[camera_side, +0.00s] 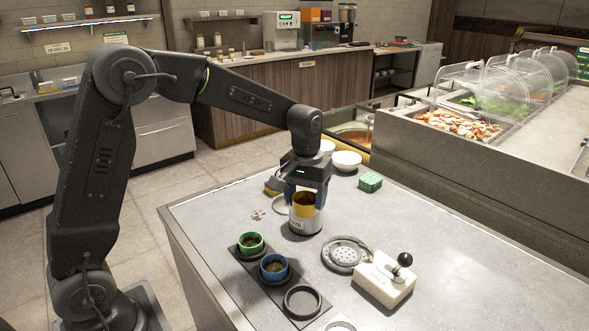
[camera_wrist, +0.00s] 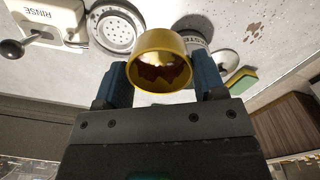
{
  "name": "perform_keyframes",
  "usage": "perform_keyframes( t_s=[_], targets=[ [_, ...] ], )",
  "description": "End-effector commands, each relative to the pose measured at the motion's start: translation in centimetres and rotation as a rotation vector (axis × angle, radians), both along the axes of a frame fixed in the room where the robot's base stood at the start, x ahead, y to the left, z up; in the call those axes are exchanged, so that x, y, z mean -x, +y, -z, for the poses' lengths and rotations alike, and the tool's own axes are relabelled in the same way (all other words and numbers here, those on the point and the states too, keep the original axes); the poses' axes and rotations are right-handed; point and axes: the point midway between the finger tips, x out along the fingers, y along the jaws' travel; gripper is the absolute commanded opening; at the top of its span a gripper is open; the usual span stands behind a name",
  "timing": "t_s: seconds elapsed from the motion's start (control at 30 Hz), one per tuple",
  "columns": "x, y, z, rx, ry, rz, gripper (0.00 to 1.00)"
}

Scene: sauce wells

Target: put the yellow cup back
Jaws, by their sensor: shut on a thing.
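My gripper (camera_side: 306,196) is shut on the yellow cup (camera_side: 304,200), one blue finger on each side. In the wrist view the yellow cup (camera_wrist: 160,42) shows its open mouth, with dark reddish-brown residue inside. In the side view the cup is at the mouth of a pale round waste bin (camera_side: 304,223); I cannot tell whether it touches the rim. The dark holder strip (camera_side: 293,289) stands nearer the front with a green cup (camera_side: 250,243), a blue cup (camera_side: 273,267) and an empty ring (camera_side: 302,301) at its near end.
A round drain plate (camera_side: 345,253) and a white rinse box (camera_side: 383,281) with a black-knobbed lever are right of the holder. A green block (camera_side: 370,182), white bowl (camera_side: 346,161) and yellow-green sponge (camera_wrist: 243,81) lie around the bin. Dark red specks (camera_side: 258,215) mark the counter.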

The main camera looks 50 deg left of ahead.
Motion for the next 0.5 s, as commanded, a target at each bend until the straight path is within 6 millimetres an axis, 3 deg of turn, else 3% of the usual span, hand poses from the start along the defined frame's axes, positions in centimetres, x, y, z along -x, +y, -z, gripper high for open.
perform_keyframes(
  t_s=[0.03,0.2,0.33,0.5],
  targets=[
    [1.3,-2.2,0.8,0.001,0.002,0.042,0.40],
    [5.3,-7.3,3.2,0.004,0.001,0.146,0.40],
    [7.9,-9.6,4.5,0.005,-0.001,0.201,0.40],
    [9.6,-10.9,5.4,0.006,-0.003,0.236,0.40]
  ],
)
